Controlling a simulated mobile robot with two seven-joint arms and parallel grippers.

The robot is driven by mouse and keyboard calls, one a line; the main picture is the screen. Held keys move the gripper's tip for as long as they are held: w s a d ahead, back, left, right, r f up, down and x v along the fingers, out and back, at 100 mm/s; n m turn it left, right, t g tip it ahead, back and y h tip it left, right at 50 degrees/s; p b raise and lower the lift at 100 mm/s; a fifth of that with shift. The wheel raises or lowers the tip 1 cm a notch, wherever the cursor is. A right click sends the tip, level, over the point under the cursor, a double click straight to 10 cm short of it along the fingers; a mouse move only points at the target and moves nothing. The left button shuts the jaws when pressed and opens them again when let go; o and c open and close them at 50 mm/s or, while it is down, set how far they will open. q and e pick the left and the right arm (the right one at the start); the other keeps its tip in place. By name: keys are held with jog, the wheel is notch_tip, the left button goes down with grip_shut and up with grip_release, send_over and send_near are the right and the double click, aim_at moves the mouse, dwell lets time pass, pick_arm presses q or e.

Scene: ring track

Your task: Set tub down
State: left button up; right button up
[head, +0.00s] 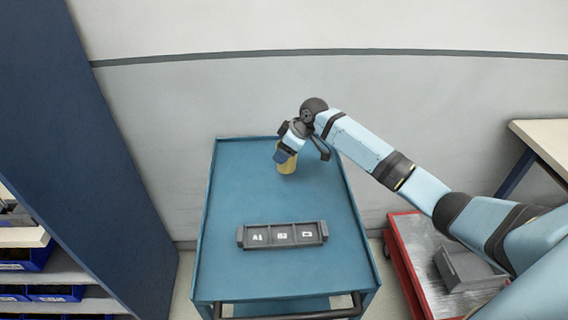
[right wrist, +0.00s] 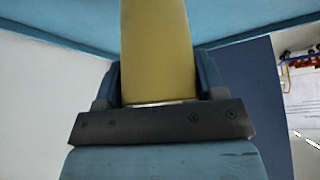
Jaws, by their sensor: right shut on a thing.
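A yellow tub (head: 287,164) is at the far end of the blue cart top (head: 232,205). My right gripper (head: 285,155) is shut on it. In the right wrist view the yellow tub (right wrist: 157,50) stands between the two fingers (right wrist: 160,85). Its far end runs out of the top of that picture. In the head view the gripper hides part of the tub. I cannot tell whether the tub touches the cart top. My left gripper is not in view.
A dark tray with three marked compartments (head: 282,246) lies near the front of the cart top. The cart top between tray and tub is clear. A red cart with a grey box (head: 465,268) stands at right, a blue shelf (head: 85,160) at left.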

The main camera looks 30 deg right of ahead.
notch_tip(320, 180, down, 5)
jog(key=shift+f, duration=0.1)
dwell(0.3)
jog(key=o, duration=1.1)
jog(key=shift+c, duration=0.2)
jog(key=v, duration=1.2)
